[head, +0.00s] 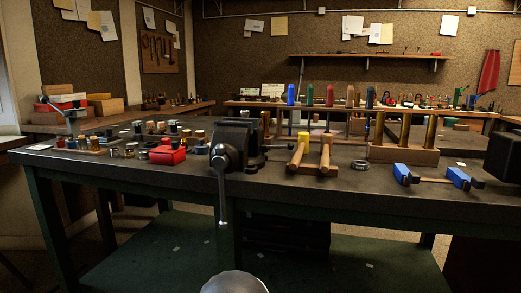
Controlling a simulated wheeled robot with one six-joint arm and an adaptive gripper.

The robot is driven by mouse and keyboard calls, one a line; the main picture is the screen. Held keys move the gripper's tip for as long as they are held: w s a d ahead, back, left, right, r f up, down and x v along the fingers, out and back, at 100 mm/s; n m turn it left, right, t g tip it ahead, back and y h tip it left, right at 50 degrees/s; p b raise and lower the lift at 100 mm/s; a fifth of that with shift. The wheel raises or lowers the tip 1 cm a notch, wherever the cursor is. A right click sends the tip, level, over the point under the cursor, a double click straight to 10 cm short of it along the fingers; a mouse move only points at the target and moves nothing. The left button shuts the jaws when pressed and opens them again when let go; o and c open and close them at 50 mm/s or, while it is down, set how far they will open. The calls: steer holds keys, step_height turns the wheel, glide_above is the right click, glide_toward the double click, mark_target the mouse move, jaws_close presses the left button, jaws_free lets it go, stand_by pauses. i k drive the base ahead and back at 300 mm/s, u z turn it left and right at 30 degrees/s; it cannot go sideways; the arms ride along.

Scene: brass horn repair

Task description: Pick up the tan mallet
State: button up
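Two small mallets lie side by side on the dark workbench, just right of the black vise. The left mallet (298,153) is tan-yellow with a bright yellow end. The right mallet (326,154) is tan-yellow with a browner wooden part toward the front edge. They are small and dim, so I cannot tell which one is the tan mallet. Nothing is seen holding either. My gripper cannot be made out in the head view.
The black vise (235,150) stands at the bench's front edge, its handle hanging down. A wooden rack (403,155) holds upright rods behind right. A metal ring (360,164), blue-ended tools (458,178) and a red box (167,155) lie around. Bare bench (340,185) shows in front.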

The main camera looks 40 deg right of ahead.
mark_target(327, 138)
steer(key=u, duration=0.25)
steer(key=k, duration=0.45)
steer(key=z, duration=1.85)
